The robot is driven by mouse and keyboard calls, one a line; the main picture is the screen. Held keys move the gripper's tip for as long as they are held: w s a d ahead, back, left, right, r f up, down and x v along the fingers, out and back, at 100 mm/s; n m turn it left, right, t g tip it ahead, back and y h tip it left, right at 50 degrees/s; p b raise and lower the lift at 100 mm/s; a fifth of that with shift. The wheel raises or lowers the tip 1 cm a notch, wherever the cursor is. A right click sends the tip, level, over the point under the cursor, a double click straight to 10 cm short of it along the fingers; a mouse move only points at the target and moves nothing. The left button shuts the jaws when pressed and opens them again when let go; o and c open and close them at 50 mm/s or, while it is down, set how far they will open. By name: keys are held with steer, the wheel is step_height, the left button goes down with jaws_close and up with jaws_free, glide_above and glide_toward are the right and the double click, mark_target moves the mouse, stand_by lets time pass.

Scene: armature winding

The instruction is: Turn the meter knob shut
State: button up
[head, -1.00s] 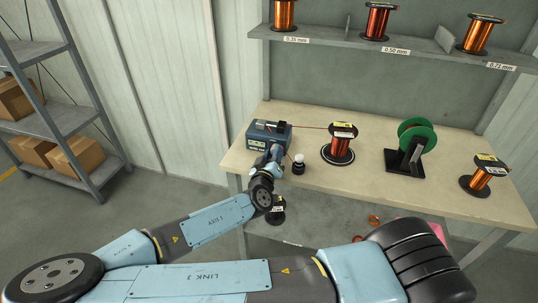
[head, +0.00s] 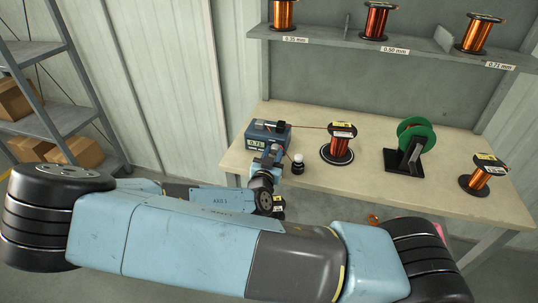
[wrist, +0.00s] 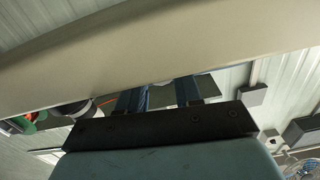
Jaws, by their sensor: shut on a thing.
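The meter (head: 258,133) is a small dark blue box with a pale lit display at the back left of the workbench. The display seems to read 0.71. A red wire runs right from its top. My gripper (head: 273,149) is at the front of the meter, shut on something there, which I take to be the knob. The knob itself is hidden by my gripper in the head view. In the wrist view my two blue fingers (wrist: 160,94) reach up under a broad beige surface, and what lies between their tips cannot be made out.
A small black item with a white top (head: 298,164) stands just right of my gripper. A copper spool (head: 341,144), a green reel on a black stand (head: 408,152) and another spool (head: 482,177) stand farther right on the workbench (head: 375,190). A spool shelf (head: 345,42) hangs above.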

steer(key=shift+w+a+f, duration=0.1)
steer(key=shift+a, duration=0.15)
steer(key=o, duration=1)
steer(key=shift+d, duration=0.1)
steer(key=v, duration=1.3)
steer(key=shift+s, duration=0.4)
